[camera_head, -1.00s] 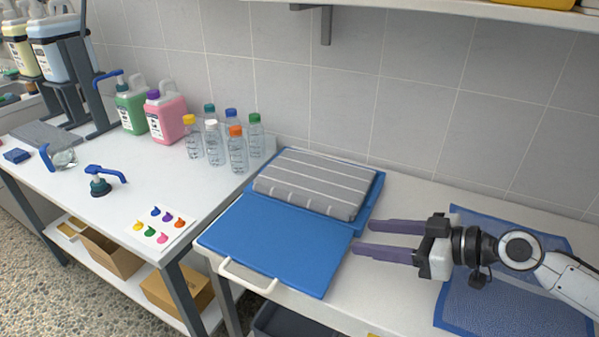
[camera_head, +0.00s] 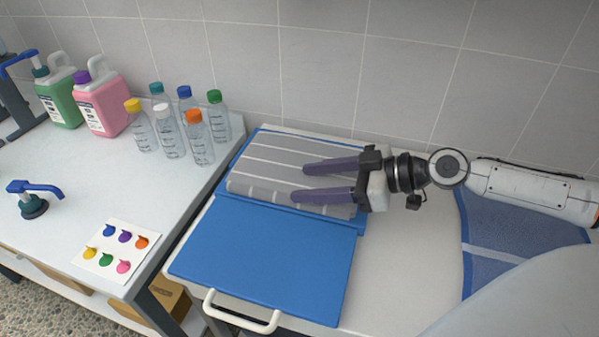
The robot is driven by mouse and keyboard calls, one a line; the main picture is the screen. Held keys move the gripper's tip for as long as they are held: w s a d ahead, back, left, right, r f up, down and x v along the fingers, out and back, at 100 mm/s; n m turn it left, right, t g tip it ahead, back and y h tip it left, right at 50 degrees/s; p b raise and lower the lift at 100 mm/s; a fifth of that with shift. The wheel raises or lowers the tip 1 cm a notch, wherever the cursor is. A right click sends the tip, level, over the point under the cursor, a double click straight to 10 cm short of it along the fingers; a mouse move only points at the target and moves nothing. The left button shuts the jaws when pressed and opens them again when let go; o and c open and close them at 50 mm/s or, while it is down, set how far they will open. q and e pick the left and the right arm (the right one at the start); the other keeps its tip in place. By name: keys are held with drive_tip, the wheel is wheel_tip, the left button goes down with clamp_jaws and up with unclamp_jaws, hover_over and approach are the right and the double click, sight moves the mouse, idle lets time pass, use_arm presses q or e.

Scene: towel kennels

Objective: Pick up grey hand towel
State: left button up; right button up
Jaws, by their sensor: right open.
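The grey hand towel (camera_head: 262,165) with white stripes lies folded on a blue tray or mat (camera_head: 262,250) on the white table. My right gripper (camera_head: 298,182) is open, its two purple fingers spread apart and reaching in from the right over the right part of the towel. The fingers hide some of the towel. I cannot tell whether they touch it. My left gripper is not in view.
Several capped clear bottles (camera_head: 170,135) stand on the left table near the wall, beside a pink jug (camera_head: 99,103) and a green jug (camera_head: 58,98). A white handle (camera_head: 240,312) is at the table's front. A blue mesh mat (camera_head: 500,235) lies at the right.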

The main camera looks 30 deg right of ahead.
sight(282, 185)
drive_tip(key=shift+w+a+f, duration=0.1)
drive_tip(key=shift+w+a, duration=0.1)
drive_tip(key=shift+w, duration=0.1)
drive_tip(key=shift+w+a, duration=0.3)
drive_tip(key=shift+a, duration=0.1)
drive_tip(key=p+x, duration=0.2)
drive_tip(key=x, duration=0.1)
drive_tip(key=shift+a, duration=0.3)
drive_tip(key=shift+w+a+f, duration=0.15)
drive_tip(key=shift+a+f, duration=0.05)
drive_tip(key=shift+f, duration=0.1)
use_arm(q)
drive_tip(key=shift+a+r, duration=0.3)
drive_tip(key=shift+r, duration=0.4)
use_arm(e)
drive_tip(key=c, duration=1.2)
